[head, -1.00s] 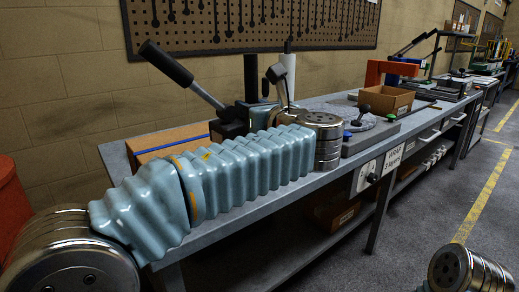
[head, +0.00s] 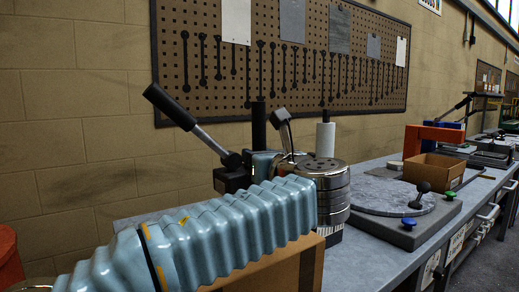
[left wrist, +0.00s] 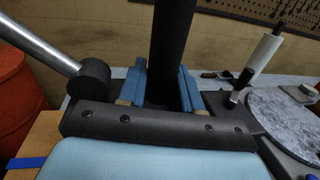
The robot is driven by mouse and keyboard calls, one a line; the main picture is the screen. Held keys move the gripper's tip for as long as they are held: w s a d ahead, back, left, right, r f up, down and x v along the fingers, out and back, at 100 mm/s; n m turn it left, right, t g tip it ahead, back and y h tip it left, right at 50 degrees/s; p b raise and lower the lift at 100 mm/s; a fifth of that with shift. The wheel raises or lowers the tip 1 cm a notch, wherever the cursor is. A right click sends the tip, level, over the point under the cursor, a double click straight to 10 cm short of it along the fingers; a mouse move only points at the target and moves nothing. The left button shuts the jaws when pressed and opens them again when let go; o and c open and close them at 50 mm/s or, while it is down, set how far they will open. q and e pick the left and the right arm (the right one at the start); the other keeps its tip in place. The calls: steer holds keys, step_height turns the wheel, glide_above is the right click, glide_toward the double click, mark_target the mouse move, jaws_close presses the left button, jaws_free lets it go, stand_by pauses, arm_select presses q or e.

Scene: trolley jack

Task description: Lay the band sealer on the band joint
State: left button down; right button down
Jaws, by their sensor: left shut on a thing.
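The band sealer (head: 232,172) has a black body, an upright black handle and a slanted lever with a grey shaft and black grip. In the left wrist view its upright handle (left wrist: 172,50) stands between the blue fingers of my left gripper (left wrist: 163,95), which is shut on it. In the head view my left gripper (head: 263,166) is partly hidden by its own wrist. The sealer is over the carton (head: 312,262); I cannot tell whether it touches. A blue band (left wrist: 27,162) lies across the carton top. The band joint is hidden. My right gripper is not in view.
A round grey plate on a base (head: 392,197) with a black knob stands right of the carton. An open cardboard box (head: 434,170) and an orange tool (head: 435,133) are farther along the bench. A pegboard (head: 330,60) hangs behind; a white roll (head: 325,139) stands near the sealer.

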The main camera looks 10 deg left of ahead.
arm_select(q)
steer(key=shift+f, duration=1.5)
step_height(320, 180, down, 3)
steer(key=b, duration=0.3)
steer(key=shift+f+b, duration=0.2)
steer(key=shift+b, duration=0.1)
steer(key=shift+f+b, duration=0.65)
steer(key=shift+f, duration=0.5)
steer(key=shift+f, duration=0.2)
steer(key=c, duration=0.7)
jaws_free()
steer(key=shift+s+f, duration=0.1)
